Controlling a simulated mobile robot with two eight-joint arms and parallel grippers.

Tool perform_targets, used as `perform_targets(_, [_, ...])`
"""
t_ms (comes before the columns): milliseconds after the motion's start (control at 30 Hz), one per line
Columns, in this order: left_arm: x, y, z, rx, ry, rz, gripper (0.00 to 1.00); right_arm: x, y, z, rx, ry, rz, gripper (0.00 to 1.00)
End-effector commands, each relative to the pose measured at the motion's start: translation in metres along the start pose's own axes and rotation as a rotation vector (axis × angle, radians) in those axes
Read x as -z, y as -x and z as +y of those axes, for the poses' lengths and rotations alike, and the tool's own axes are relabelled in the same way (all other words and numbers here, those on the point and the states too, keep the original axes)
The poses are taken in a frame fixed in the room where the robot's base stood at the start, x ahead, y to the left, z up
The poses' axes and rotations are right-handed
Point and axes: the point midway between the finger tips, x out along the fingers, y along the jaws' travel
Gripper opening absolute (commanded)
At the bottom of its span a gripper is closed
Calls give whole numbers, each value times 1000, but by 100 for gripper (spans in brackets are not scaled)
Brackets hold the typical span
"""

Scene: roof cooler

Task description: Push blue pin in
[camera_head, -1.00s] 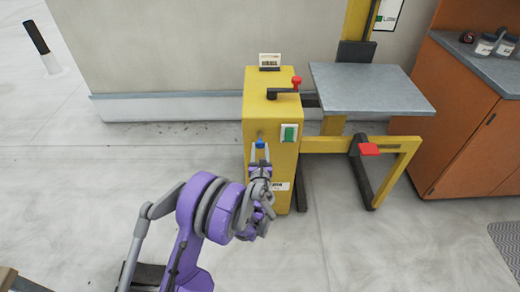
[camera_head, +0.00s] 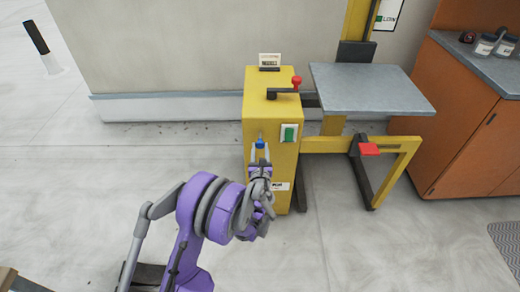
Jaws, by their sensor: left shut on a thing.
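The blue pin (camera_head: 260,143) sits at the front face of the yellow cabinet (camera_head: 258,178), left of a green switch (camera_head: 289,133). A short metal shaft shows just above the blue part. My left gripper (camera_head: 260,151) is shut on the blue pin, its fingers reaching up to it from below. How deep the pin sits in the cabinet cannot be told from this angle. My right gripper is not in view.
A crank with a red knob (camera_head: 296,82) is on the cabinet top. A grey platform (camera_head: 371,90) and a red pedal (camera_head: 369,149) are to the right. An orange counter cabinet (camera_head: 465,125) stands far right.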

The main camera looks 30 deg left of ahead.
Motion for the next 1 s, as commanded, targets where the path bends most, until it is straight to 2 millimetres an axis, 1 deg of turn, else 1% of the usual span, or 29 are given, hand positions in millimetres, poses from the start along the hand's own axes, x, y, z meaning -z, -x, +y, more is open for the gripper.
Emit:
perform_targets(167, [0,-4,0,0,0,0,0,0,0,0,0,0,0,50])
perform_targets(400, [0,-37,0,0,1,0,0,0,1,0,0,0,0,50])
perform_targets(467, [0,-40,0,0,0,0,0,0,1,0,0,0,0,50])
perform_targets(667, [0,-40,0,-1,-1,-1,0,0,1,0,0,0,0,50])
perform_targets(700, [-1,-40,0,-1,-1,-1,48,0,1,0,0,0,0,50])
perform_targets(833, [0,-40,0,-1,-1,-1,71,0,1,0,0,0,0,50])
perform_targets(867, [0,-40,0,0,-1,0,73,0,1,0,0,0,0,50])
perform_targets(1000, [0,-39,0,0,0,0,73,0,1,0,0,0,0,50])
